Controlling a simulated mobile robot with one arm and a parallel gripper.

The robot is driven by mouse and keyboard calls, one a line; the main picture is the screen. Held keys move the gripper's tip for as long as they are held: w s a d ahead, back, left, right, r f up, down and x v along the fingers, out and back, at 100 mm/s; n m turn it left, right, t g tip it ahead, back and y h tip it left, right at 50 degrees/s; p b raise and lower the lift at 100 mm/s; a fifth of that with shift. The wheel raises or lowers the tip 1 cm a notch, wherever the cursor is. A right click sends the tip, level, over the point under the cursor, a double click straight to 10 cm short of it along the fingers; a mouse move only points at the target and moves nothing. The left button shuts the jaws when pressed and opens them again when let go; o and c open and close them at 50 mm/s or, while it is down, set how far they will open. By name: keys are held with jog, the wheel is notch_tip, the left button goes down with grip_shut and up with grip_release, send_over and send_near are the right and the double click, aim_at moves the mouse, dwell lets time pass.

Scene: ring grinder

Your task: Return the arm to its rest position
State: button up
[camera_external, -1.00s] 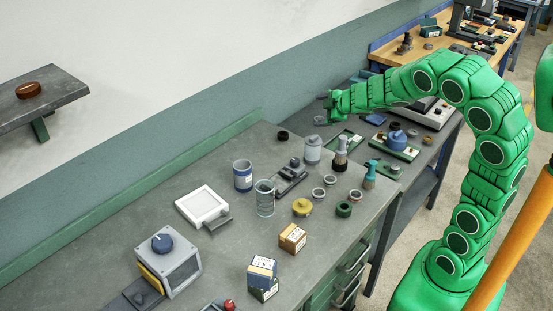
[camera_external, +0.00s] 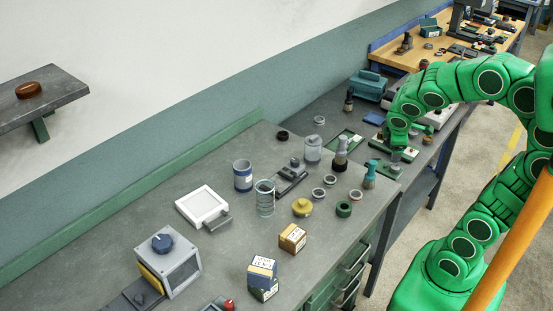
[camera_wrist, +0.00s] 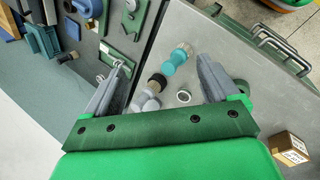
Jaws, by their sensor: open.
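My green arm (camera_external: 490,85) bends over from the right, above the darker grey bench behind the near workbench. My gripper (camera_external: 398,155) points down there in the external view. In the wrist view my gripper (camera_wrist: 165,85) shows two grey ribbed fingers spread wide apart, with nothing held between them. Seen past the fingers are a teal-and-tan brush-like item (camera_wrist: 175,58), a dark-capped bottle (camera_wrist: 156,84) and a small ring (camera_wrist: 183,96). In the external view, the arm covers part of the bench behind it.
The near workbench (camera_external: 120,240) carries jars, rings, small boxes and a grey box with a blue knob (camera_external: 170,262). Open floor lies to the right.

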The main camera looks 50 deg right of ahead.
jog(key=s+a+f+m+g+y, duration=0.1)
jog(key=s+a+m+g+y, duration=0.2)
jog(key=s+a, duration=1)
jog(key=s+m+y, duration=0.1)
jog(key=s+m, duration=0.1)
jog(key=m, duration=0.1)
jog(key=shift+a+f, duration=0.25)
jog(key=shift+f, duration=0.05)
